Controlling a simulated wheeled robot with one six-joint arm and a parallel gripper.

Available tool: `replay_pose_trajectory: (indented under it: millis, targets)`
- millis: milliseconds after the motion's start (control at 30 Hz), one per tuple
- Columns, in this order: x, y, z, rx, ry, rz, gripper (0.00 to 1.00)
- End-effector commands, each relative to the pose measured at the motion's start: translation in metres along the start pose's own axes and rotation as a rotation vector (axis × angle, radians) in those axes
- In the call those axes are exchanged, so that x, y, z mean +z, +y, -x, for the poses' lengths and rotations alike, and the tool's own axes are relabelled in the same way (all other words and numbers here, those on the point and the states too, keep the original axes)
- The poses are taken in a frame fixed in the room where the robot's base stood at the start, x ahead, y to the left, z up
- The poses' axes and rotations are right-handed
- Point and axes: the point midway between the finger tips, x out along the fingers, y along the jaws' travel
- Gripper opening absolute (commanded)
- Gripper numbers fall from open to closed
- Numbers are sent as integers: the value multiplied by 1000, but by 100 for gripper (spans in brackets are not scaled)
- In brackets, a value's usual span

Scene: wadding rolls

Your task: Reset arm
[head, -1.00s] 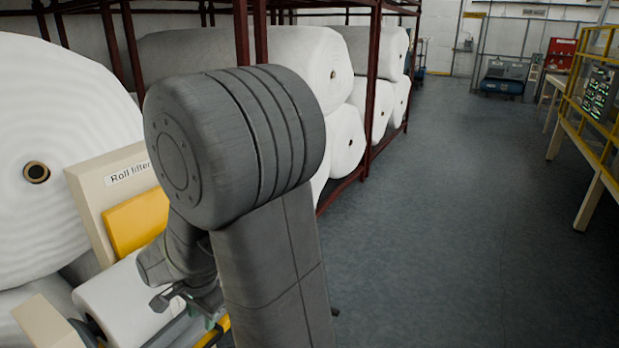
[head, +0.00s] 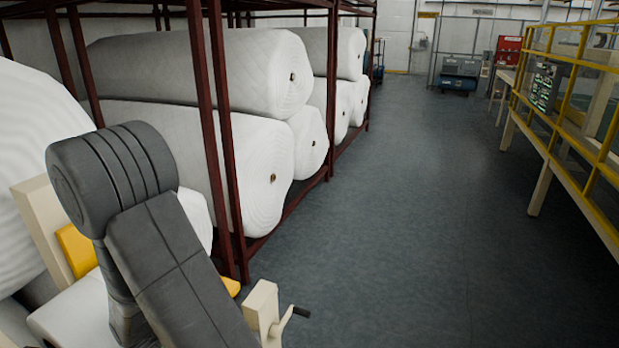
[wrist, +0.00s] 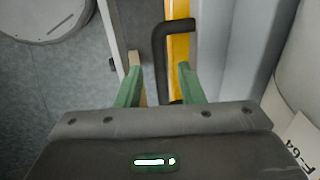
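My gripper (wrist: 160,64) shows in the wrist view, with two green fingers spread apart and nothing clamped between them. A dark bent handle (wrist: 160,60) shows between and beyond the fingers; I cannot tell how far below them it is. In the head view my grey arm (head: 165,260) is folded at the lower left, and it hides the gripper. The arm stands in front of the cream and yellow roll lifter (head: 42,225).
White wadding rolls (head: 200,160) lie on a dark red rack (head: 218,150). A cream block with a dark crank handle (head: 262,308) stands right of the arm. A yellow railing (head: 570,150) runs along the right. The grey floor (head: 410,220) between is clear.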

Motion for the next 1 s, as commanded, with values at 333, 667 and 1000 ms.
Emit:
replay_pose_trajectory:
  millis: [333,667,1000]
  targets:
    - [0,0,-12,-2,1,1,35]
    - [0,0,-11,-1,1,1,35]
    - [0,-1,11,-4,1,2,35]
